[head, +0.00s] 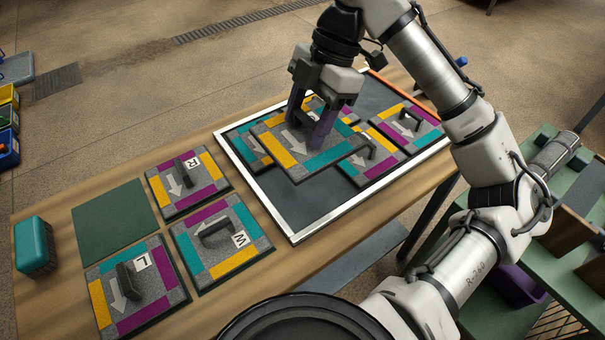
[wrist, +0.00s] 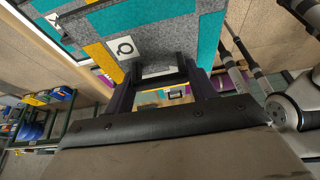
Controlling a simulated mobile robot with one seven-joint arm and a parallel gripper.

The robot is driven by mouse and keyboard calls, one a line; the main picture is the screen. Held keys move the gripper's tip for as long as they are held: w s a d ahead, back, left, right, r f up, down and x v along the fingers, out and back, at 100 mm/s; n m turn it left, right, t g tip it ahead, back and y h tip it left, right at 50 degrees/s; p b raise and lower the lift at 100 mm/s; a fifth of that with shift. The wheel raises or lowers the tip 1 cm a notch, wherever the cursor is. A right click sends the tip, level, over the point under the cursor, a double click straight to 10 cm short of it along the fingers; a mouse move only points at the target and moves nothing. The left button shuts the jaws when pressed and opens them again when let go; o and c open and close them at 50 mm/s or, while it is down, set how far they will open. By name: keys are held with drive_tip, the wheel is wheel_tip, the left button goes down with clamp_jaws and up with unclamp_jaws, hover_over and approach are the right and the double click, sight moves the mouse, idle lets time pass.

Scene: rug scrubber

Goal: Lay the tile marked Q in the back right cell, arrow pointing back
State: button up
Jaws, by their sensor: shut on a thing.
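In the wrist view my gripper (wrist: 162,76) grips the handle, and the Q label (wrist: 124,47) shows on the Q tile (wrist: 150,14). In the head view the held tile's white arrow seems to point toward the lower right. Several tiles lie in the tray, including a right one (head: 424,127); the held tile partly covers others.
Tiles R (head: 207,190), W (head: 239,262) and L (head: 136,318) lie on the wooden table, beside a bare green square (head: 113,220) and a teal box (head: 35,246). Bare dark tray surface shows at the front and back. A green-topped bench (head: 480,285) stands at right.

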wheel_tip(320, 180, down, 13)
drive_tip(key=shift+f, duration=0.2)
idle(0.3)
drive_tip(key=shift+f, duration=0.15)
drive_tip(key=o, duration=1.2)
drive_tip(key=v, duration=1.2)
drive_tip(key=shift+a+r, duration=0.1)
drive_tip(key=shift+r, duration=0.15)
